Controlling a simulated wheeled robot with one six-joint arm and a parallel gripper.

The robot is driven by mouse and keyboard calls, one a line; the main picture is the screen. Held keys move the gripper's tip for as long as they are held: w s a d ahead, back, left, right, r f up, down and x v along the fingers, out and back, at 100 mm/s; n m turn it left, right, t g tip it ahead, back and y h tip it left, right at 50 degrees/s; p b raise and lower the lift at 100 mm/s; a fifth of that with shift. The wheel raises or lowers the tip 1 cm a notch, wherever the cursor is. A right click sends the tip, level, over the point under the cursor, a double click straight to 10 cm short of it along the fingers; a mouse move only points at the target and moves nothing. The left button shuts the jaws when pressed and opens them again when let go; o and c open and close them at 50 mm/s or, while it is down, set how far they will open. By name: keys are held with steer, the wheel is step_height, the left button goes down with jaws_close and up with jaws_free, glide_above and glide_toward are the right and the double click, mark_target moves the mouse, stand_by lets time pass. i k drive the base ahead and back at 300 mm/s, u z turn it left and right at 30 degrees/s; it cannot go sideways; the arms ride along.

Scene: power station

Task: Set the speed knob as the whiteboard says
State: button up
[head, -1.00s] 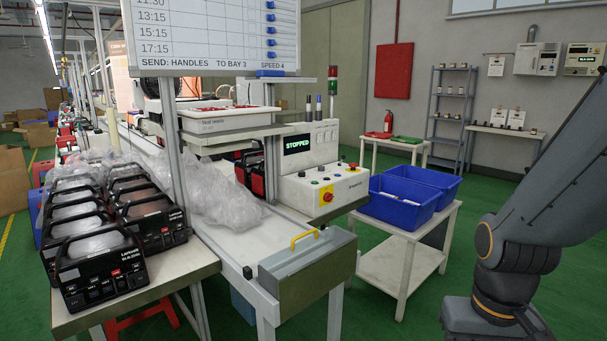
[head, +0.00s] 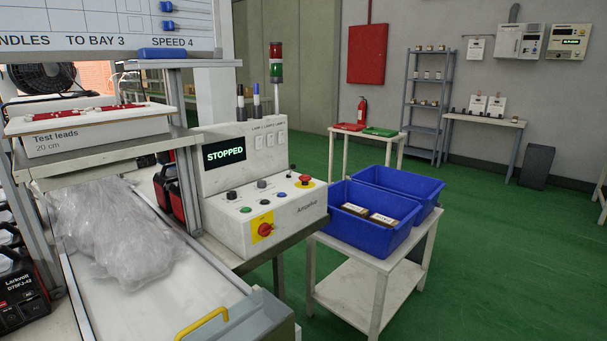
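The whiteboard (head: 110,22) at the top left reads "...NDLES TO BAY 3" and "SPEED 4" on its bottom line; its upper part is cut off. The white control box (head: 285,212) stands beside the conveyor. Its display (head: 224,152) reads "STOPPED". Its sloped top carries a black knob (head: 231,195), a grey knob (head: 262,184), small buttons and a red mushroom button (head: 305,180). A red rotary switch (head: 265,230) on a yellow plate is on the front. The knob labels and pointer positions are too small to read. My gripper is not in view.
The conveyor (head: 190,305) with a heap of clear plastic bags (head: 110,232) runs left of the box. Two blue bins sit on a white table (head: 350,283) to its right, the nearer (head: 345,232) holding small boxes. Green floor (head: 490,270) is open further right.

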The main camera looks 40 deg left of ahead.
mark_target(230, 195)
steer(key=i, duration=1.05)
steer(key=u, duration=1.1)
steer(key=i, duration=0.85)
steer(key=u, duration=0.65)
